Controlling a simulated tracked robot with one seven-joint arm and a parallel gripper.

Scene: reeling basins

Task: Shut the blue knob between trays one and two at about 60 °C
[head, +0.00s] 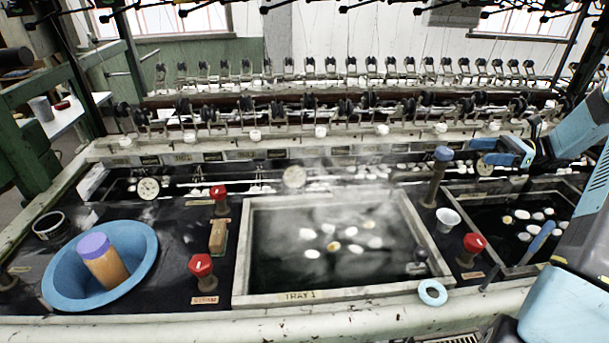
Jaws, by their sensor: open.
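The blue knob (443,154) tops a dark upright post between the two trays. Tray one (300,297), labelled "TRAY 1", is a pale-framed basin of dark steaming water with white cocoons. The right-hand tray (508,271) also holds cocoons and is partly cut off behind my arm. My gripper (477,150) is open, just right of the blue knob and at about its height, fingers pointing left; it looks empty and apart from the knob. A round dial (485,164) lies just below the gripper, partly covered. Another dial (294,177) stands behind tray one. Their readings are too small to tell.
Red knobs stand left of tray one (201,265) and between the trays (474,243). A blue bowl (133,232) holds a purple-topped container (105,265). Reeling fittings (345,105) line the back.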

